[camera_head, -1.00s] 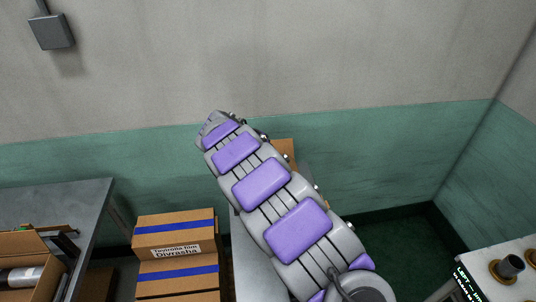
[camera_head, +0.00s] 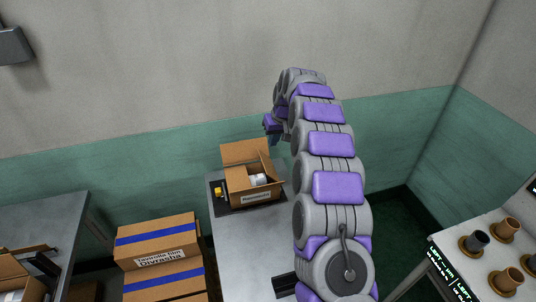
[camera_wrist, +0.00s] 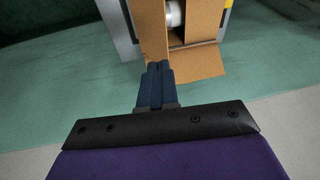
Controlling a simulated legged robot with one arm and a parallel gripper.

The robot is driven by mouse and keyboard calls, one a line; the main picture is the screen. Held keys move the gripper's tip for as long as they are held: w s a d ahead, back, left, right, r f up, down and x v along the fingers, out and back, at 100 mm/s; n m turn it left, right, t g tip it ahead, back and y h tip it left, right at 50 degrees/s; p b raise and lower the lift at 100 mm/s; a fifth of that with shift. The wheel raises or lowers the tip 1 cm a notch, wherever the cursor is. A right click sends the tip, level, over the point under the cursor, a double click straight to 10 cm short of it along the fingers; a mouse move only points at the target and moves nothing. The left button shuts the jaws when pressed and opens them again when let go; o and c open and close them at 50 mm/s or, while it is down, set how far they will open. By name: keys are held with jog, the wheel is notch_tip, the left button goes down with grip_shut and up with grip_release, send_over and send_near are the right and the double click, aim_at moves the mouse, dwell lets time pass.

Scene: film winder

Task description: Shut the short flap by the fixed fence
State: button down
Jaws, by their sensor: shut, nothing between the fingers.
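An open brown carton (camera_head: 252,190) with a white roll (camera_head: 257,180) inside stands on a grey table. In the head view its back flap (camera_head: 245,152) stands up and out, and a narrower flap (camera_head: 268,166) stands raised at the right end. My gripper (camera_head: 273,138) is behind and right of the carton, above it, partly hidden by my arm. In the wrist view my gripper (camera_wrist: 158,72) is shut and empty, its tips beside a brown flap (camera_wrist: 196,63); I cannot tell whether they touch. I cannot clearly make out the fixed fence.
A dark base plate with a yellow part (camera_head: 219,192) lies at the carton's left. Stacked cartons with blue tape (camera_head: 158,240) stand left of the table. Another table (camera_head: 45,215) is at far left. A white stand with several cups (camera_head: 500,255) is at right. The wall is behind.

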jog(key=y, duration=0.2)
send_near(264, 161)
jog(key=shift+t, duration=0.3)
jog(key=x, duration=0.1)
jog(key=b+x, duration=0.1)
jog(key=x, duration=0.1)
jog(key=d+x, duration=0.1)
jog(key=x, duration=0.1)
jog(key=shift+w+f, duration=0.1)
jog(key=shift+a+f+b, duration=0.35)
jog(key=shift+a+f, duration=0.1)
jog(key=shift+a, duration=0.2)
